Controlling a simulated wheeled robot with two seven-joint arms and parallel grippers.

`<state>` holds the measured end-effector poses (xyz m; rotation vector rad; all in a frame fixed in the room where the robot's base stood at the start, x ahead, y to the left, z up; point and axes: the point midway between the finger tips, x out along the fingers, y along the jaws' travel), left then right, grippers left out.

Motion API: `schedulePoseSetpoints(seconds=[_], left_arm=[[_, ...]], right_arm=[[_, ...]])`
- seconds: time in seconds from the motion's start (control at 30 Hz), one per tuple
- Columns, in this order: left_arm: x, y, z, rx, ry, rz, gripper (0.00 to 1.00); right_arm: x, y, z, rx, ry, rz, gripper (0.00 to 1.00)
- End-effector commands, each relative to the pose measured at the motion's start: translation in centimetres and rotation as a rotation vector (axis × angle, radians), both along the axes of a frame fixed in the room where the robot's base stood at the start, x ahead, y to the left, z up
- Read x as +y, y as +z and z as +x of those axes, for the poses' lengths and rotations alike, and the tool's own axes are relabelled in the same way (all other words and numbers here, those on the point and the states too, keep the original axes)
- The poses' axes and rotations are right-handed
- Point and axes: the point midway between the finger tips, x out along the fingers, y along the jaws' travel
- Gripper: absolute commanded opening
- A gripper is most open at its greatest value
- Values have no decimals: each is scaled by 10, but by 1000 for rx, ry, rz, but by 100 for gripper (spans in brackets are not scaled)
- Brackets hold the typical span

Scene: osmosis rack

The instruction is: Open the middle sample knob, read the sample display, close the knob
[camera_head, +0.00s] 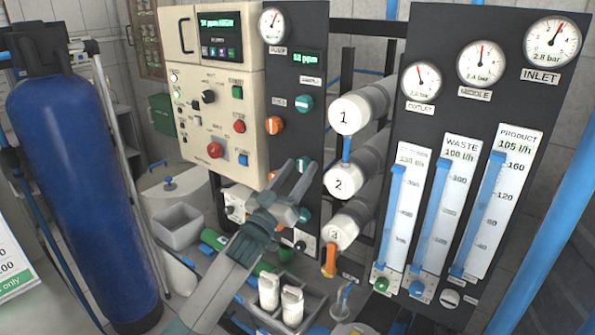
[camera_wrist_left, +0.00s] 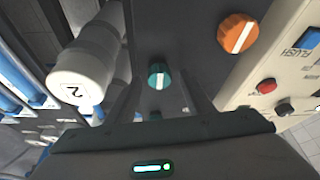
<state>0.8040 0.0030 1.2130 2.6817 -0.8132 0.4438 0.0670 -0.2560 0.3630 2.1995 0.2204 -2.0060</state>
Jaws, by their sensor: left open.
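The black sample panel (camera_head: 287,85) carries a column of teal knobs and a small green-lit sample display (camera_head: 308,58), whose digits are too small to read surely. The middle teal knob (camera_head: 303,163) is partly hidden by my left gripper (camera_head: 299,168). In the left wrist view this teal knob (camera_wrist_left: 158,75) lies ahead, between the two fingers of my open left gripper (camera_wrist_left: 158,88). Its white mark runs nearly up and down in that picture. I cannot tell whether the fingers touch it. My right gripper is not in view.
An upper teal knob (camera_head: 304,103) and an orange knob (camera_head: 274,125) are close by. A beige control cabinet (camera_head: 212,120) stands left, white numbered vessels (camera_head: 344,116) right. A grey tray (camera_head: 311,301) with white bottles stands below. A blue tank (camera_head: 75,190) is far left.

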Motion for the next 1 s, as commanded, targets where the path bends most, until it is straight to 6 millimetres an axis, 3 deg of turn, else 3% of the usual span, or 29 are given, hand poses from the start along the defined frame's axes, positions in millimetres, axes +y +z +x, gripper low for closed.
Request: schedulePoseSetpoints(seconds=[0.07, 0.2, 0.23, 0.67, 1.0], left_arm=[[0, 0, 0, 0, 0, 0, 43], [0, 0, 0, 0, 0, 0, 10], [0, 0, 0, 0, 0, 0, 6], [0, 0, 0, -30, -1, 41, 7], [2, -1, 1, -151, 0, 208, 7]], right_arm=[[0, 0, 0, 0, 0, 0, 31], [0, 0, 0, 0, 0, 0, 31], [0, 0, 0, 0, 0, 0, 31], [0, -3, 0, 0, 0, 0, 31], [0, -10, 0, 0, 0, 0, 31]])
